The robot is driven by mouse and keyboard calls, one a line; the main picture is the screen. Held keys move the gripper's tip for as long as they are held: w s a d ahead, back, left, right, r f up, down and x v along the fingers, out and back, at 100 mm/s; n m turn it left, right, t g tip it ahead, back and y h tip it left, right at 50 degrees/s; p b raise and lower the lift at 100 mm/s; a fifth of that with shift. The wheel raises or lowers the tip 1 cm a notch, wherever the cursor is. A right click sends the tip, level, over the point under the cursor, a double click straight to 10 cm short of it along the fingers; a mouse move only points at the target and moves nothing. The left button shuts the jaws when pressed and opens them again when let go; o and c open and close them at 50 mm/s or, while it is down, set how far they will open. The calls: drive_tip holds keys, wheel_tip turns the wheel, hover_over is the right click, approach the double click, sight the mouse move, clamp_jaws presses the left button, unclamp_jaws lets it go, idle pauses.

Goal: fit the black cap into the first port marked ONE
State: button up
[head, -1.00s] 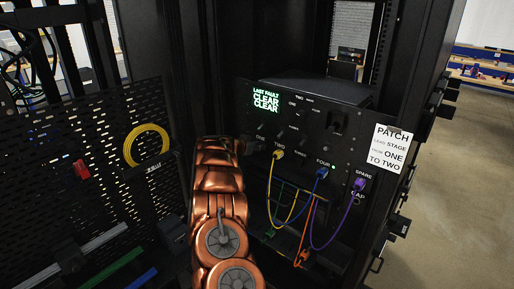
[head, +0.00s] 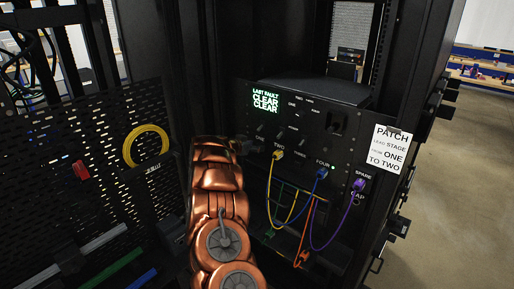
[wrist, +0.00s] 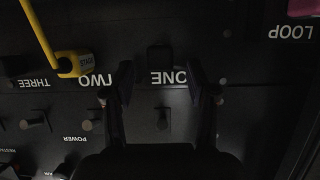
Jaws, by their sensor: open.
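In the wrist view, which shows the panel upside down, a dark square block (wrist: 160,57) sits at the port position by the label ONE (wrist: 169,77). It looks like the black cap, but the dark picture does not show whether it is seated or is just the port itself. My gripper (wrist: 160,82) is open, with one finger on each side of the ONE label and a clear gap between them. The fingertips are close to the panel and no contact is visible. In the head view, my copper arm hides port ONE and most of the gripper.
A yellow plug (wrist: 74,64) sits in port TWO, left of the gripper in the wrist view. Switches (wrist: 162,118) stick out near the fingers. In the head view, blue (head: 321,173) and purple (head: 359,185) plugs and hanging cables are to the right.

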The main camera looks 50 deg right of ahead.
drive_tip(key=v, duration=0.9)
drive_tip(key=shift+a, duration=0.3)
idle(0.3)
